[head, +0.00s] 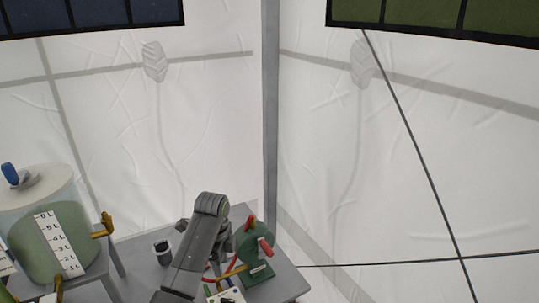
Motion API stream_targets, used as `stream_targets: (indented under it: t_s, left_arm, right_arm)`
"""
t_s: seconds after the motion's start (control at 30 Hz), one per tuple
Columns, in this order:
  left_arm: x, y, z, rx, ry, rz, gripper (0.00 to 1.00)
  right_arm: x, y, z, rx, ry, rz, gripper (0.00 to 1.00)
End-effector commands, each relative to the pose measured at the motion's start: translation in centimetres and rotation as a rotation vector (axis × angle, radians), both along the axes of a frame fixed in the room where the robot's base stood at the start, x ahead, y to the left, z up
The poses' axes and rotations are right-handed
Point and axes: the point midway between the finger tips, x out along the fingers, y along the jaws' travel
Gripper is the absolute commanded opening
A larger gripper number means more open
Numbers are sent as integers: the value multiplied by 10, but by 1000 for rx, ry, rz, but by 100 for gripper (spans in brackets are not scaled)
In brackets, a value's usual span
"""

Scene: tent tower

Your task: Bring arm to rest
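My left arm rises from the bottom edge and bends over at a grey elbow. My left gripper (224,244) hangs below that bend, dark and partly hidden by my own arm link, over the grey table. I cannot see whether its fingers are apart or whether it holds anything. My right gripper is outside the head view.
The grey table (291,283) carries a green round device with red handles (255,243), a small dark cup (162,252) and small coloured items. A clear tank of green liquid (45,240) stands left. White tent walls (330,170) rise behind.

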Motion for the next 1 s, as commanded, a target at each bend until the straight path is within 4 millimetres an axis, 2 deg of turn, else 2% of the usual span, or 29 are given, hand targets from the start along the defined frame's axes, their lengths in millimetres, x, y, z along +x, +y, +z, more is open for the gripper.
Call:
stream_targets:
  t_s: [0.17,0.3,0.5,0.67,0.8,1.0]
  left_arm:
    - [-36,22,-39,-9,-30,201,33]
    - [-80,44,-71,-20,-75,437,33]
    - [-152,73,-99,-40,-141,769,33]
    - [-214,93,-106,-59,-199,1028,33]
    - [-267,106,-100,-81,-250,1239,33]
    - [-317,117,-84,-113,-305,1445,33]
  right_arm:
    - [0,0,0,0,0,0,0]
    - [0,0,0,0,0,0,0]
    - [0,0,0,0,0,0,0]
    - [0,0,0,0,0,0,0]
    - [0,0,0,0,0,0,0]
    - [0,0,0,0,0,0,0]
